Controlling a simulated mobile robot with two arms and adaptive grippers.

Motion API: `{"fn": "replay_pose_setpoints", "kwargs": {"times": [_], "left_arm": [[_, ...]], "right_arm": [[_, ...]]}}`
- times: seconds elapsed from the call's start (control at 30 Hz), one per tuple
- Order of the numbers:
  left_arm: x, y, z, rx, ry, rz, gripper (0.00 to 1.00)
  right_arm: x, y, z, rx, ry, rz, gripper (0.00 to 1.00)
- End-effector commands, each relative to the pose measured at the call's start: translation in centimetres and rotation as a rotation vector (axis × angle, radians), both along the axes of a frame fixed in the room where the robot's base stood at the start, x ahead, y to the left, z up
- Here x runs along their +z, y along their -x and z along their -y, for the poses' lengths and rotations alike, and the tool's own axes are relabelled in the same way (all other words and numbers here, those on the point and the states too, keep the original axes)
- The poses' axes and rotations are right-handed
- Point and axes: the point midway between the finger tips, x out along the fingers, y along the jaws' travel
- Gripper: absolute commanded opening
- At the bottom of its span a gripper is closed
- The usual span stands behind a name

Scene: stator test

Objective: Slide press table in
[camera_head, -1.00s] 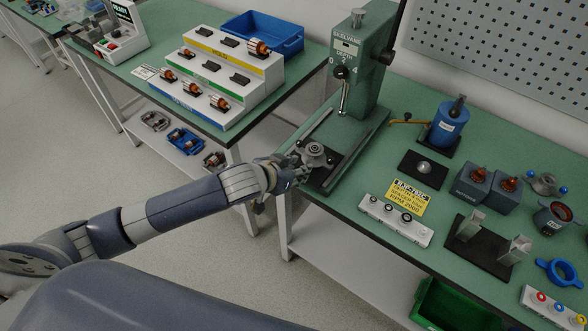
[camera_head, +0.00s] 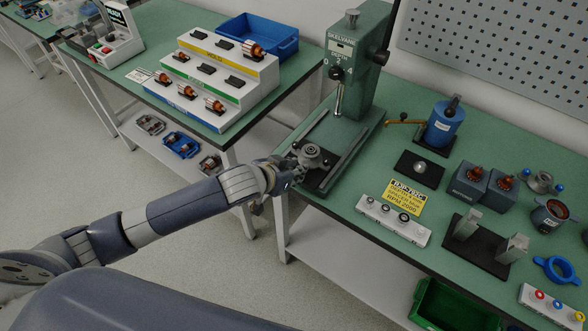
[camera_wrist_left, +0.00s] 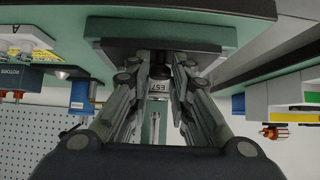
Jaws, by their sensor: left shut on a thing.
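The press (camera_head: 362,60) is a tall green column with a scale and a lever, standing on the bench at the back. At its foot, the dark press table (camera_head: 316,181) lies on the press base and carries a round grey fixture (camera_head: 310,154). The press table's front end is towards the bench's near edge. My left gripper (camera_head: 296,172) is at this front end, shut on the press table; its fingers hide the exact contact. In the left wrist view, my left gripper's fingers (camera_wrist_left: 158,70) close around a dark part below the plate. My right gripper is not in view.
Right of the press are a blue bottle (camera_head: 444,124), a yellow sign (camera_head: 408,197), a white strip (camera_head: 393,221) with rings and a black fixture (camera_head: 478,244). A second bench with a stepped rotor rack (camera_head: 221,77) stands left. A green crate (camera_head: 460,305) is below the bench.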

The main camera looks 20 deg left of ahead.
Motion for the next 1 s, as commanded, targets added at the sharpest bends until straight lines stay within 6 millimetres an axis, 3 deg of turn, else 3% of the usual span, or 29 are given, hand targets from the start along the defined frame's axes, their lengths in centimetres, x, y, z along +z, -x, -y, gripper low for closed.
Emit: {"fn": "replay_pose_setpoints", "kwargs": {"times": [0.17,1.0], "left_arm": [[0.0,-0.3,0.1,0.001,0.001,0.000,0.08],[0.0,-6.7,2.4,0.001,0.000,0.002,0.08]], "right_arm": [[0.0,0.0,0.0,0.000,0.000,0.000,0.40],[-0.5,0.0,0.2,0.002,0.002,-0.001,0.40]]}}
